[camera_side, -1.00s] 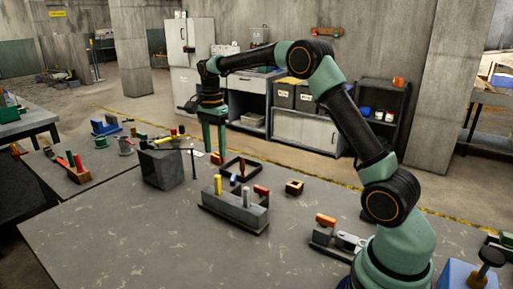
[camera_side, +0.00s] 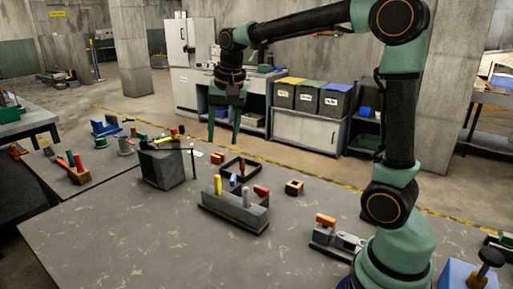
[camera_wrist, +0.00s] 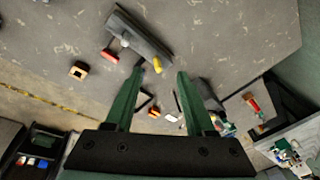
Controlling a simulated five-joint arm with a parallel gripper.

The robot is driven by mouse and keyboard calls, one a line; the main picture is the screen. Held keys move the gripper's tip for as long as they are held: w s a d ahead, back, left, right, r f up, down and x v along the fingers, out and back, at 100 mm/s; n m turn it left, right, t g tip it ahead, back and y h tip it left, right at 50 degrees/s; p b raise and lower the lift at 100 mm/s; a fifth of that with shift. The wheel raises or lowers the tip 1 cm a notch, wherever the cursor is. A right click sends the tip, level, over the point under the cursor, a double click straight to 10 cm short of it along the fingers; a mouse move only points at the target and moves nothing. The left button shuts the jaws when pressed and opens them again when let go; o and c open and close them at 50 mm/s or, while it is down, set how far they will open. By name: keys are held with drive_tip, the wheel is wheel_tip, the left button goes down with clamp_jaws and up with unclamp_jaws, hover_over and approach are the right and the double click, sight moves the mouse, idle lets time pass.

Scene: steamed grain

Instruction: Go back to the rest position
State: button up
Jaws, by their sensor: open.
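My gripper (camera_side: 224,134) hangs above the far part of the table, its two green fingers spread apart with nothing between them. In the wrist view the open fingers (camera_wrist: 160,90) point at the tabletop. The table (camera_side: 130,235) is grey and lies below. My gripper is above and clear of these things.
A dark box (camera_side: 163,168) stands left of the holder. A black square frame (camera_side: 250,163) and a small wooden block (camera_side: 294,187) lie nearby. A clamp-like fixture with an orange top (camera_side: 326,219) sits near my base. The front left table is bare.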

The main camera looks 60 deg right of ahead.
drive_tip(key=s+a+f+n+t, duration=0.1)
drive_tip(key=s+a+n, duration=0.1)
drive_tip(key=s+n, duration=0.3)
drive_tip(key=s+a+f+n+t, duration=0.1)
drive_tip(key=s+a+n+t, duration=0.1)
drive_tip(key=s+n, duration=0.3)
drive_tip(key=shift+s+a, duration=0.45)
drive_tip(key=shift+s, duration=1.3)
